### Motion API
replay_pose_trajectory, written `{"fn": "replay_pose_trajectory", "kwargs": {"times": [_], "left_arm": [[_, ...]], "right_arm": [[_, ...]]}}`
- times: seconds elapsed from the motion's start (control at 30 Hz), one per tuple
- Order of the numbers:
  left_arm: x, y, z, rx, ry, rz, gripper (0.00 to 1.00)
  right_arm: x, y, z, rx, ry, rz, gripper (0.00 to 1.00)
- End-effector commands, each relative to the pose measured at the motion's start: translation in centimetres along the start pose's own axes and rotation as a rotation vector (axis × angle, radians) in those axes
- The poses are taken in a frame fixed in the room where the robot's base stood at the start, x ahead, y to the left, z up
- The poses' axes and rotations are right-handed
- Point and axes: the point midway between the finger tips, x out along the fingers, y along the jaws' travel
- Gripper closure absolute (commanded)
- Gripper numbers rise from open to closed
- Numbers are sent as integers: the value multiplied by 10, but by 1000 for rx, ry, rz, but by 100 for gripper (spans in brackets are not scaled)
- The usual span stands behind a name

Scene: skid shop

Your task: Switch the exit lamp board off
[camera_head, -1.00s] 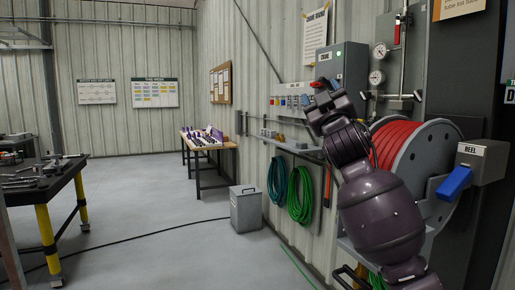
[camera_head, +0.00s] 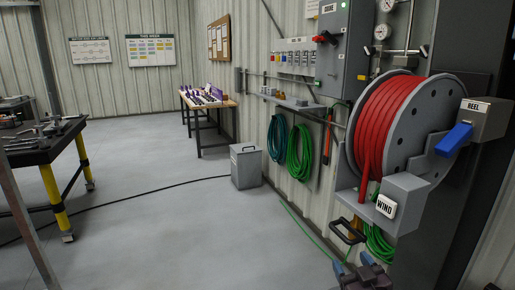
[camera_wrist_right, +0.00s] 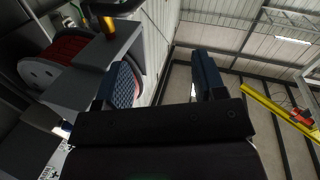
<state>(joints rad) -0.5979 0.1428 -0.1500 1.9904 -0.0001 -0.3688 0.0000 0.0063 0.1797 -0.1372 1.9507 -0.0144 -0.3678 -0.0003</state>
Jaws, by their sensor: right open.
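No board in the head view has a readable exit lamp label. On the right wall, a grey cabinet (camera_head: 345,60) carries a red rotary handle (camera_head: 326,37) and a small lit green lamp. Left of it is a row of small coloured units (camera_head: 292,58) on a strip; its lettering is too small to read. My right gripper (camera_head: 353,266) is low at the bottom edge of the head view, below the reel and well apart from the cabinet. The right wrist view shows its two blue pads (camera_wrist_right: 164,80) spread with nothing between them. My left gripper is out of view.
A red hose reel (camera_head: 385,120) with a WIND box (camera_head: 405,190) and a blue-levered REEL box (camera_head: 484,118) juts out at right. A narrow shelf (camera_head: 290,101), coiled hoses and a grey bin (camera_head: 245,167) line the wall.

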Motion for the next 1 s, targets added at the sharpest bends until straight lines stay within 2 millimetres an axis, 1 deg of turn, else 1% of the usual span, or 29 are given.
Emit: {"fn": "replay_pose_trajectory", "kwargs": {"times": [0.03, 0.1, 0.17, 0.2, 0.27, 0.3, 0.37, 0.4, 0.5, 0.6, 0.7, 0.8, 1.0], "left_arm": [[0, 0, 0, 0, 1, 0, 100], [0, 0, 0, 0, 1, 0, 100], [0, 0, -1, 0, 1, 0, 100], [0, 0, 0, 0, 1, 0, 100], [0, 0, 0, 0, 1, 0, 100], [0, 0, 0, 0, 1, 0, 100], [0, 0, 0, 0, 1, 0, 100], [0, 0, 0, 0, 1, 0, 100], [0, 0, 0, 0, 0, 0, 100], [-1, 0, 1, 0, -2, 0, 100], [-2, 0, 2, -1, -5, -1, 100], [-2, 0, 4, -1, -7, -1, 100], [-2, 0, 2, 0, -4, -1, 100]], "right_arm": [[-19, -2, 24, 19, -47, 2, 36], [-42, -4, 52, 40, -103, 6, 36], [-64, -6, 75, 54, -153, 12, 36], [-79, -8, 90, 63, -188, 16, 36], [-102, -9, 112, 74, -241, 23, 36], [-118, -11, 127, 82, -278, 27, 36], [-143, -13, 149, 94, -333, 35, 36], [-159, -15, 162, 101, -370, 40, 36], [-196, -18, 189, 116, -447, 51, 36], [-224, -20, 207, 126, -504, 60, 36], [-242, -22, 216, 130, -538, 65, 36], [-249, -22, 220, 132, -552, 67, 36], [-250, -22, 221, 131, -553, 67, 36]]}}
